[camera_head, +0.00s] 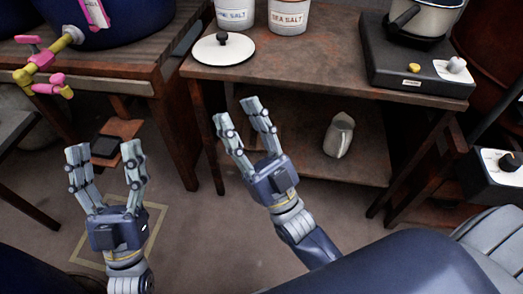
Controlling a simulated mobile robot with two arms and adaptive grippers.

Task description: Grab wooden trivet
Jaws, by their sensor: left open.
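I cannot make out a wooden trivet for certain in the head view. My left gripper (105,153) is over the floor at the lower left, its two fingers wide apart and nothing between them. My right gripper (238,112) is in front of the middle table, its fingers apart and pointing up toward the lower shelf. It looks empty.
A blue vat (120,25) is at left.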

